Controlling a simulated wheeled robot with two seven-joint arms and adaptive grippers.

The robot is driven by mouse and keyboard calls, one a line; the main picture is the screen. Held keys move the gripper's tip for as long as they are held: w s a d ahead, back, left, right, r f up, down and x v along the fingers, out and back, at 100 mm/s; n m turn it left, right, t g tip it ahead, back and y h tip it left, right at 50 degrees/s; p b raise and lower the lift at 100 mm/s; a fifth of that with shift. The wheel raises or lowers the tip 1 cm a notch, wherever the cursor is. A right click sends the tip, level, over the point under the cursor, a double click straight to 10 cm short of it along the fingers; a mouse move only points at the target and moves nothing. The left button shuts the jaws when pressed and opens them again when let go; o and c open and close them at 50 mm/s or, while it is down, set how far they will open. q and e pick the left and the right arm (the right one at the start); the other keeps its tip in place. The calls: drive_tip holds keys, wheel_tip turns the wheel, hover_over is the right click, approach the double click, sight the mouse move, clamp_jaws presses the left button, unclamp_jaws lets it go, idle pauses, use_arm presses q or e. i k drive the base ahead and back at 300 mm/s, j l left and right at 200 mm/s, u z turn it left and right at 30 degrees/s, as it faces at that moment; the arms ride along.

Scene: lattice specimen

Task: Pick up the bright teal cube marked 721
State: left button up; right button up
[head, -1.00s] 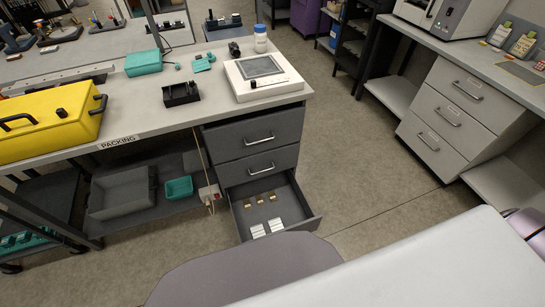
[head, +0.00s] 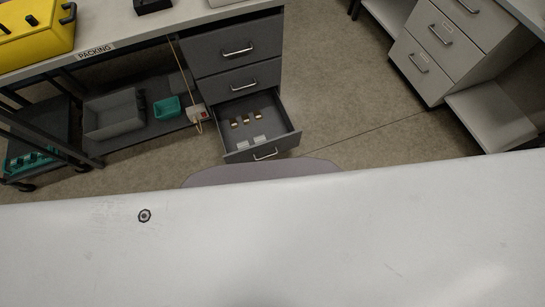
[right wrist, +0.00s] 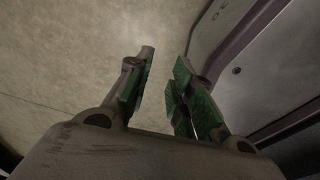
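I cannot make out a teal cube marked 721 in either view. My left gripper is not in view.
An open bottom drawer (head: 285,137) holds several small brass and white pieces. A grey bin (head: 113,118) sits beside the teal one. A yellow case (head: 36,30) stands on the packing bench (head: 135,30). Light drawers (head: 430,60) stand at right. Floor (head: 345,95) between is clear.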

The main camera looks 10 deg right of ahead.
sight(32, 159)
drive_tip(key=u, duration=2.15)
drive_tip(key=i+j+z, duration=0.1)
drive_tip(key=i, duration=0.2)
drive_tip(key=i+j+z, duration=0.1)
drive_tip(key=i, duration=0.2)
